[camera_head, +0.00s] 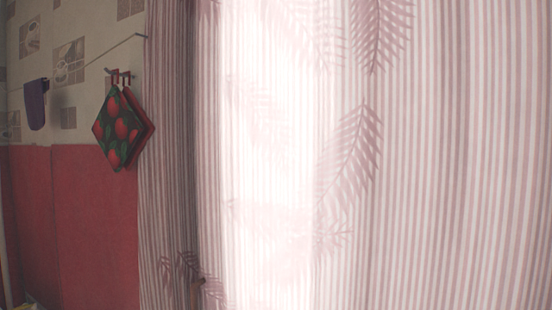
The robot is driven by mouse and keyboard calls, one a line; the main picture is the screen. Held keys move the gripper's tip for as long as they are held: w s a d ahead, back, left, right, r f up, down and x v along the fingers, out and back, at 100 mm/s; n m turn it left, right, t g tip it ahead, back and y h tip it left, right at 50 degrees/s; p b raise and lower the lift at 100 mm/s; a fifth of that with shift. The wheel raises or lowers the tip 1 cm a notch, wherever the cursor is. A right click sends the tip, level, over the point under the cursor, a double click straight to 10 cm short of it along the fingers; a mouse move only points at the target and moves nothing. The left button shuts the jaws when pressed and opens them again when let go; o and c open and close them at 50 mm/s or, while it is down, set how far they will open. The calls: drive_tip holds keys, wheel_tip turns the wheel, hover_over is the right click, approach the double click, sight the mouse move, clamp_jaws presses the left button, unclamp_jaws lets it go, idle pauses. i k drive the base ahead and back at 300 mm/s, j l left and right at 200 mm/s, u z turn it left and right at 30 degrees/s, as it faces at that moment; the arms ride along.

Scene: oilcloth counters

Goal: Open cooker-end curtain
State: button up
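A curtain (450,160) with pink and white stripes and faint leaf prints fills the middle and right of the view. Bright light shows through its middle. Its left part (165,130) hangs in darker, greyer folds beside the wall. A small brownish shape shows low on the curtain near the left folds, too small to tell what it is. The cooker is not visible, so I cannot tell which side is the cooker end. My gripper is not in view.
Pot holders (122,128) with a red fruit pattern hang from a hook rail on the left wall. A purple cloth (36,103) hangs from a line farther left. The lower wall (95,225) is red, and the upper wall has patterned paper.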

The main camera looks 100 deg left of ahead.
sight(348, 154)
drive_tip(key=u, duration=2.95)
drive_tip(key=i+j+z, duration=0.35)
drive_tip(key=j, duration=0.3)
drive_tip(key=i+j+z, duration=0.15)
drive_tip(key=j, duration=0.2)
drive_tip(key=i, duration=0.05)
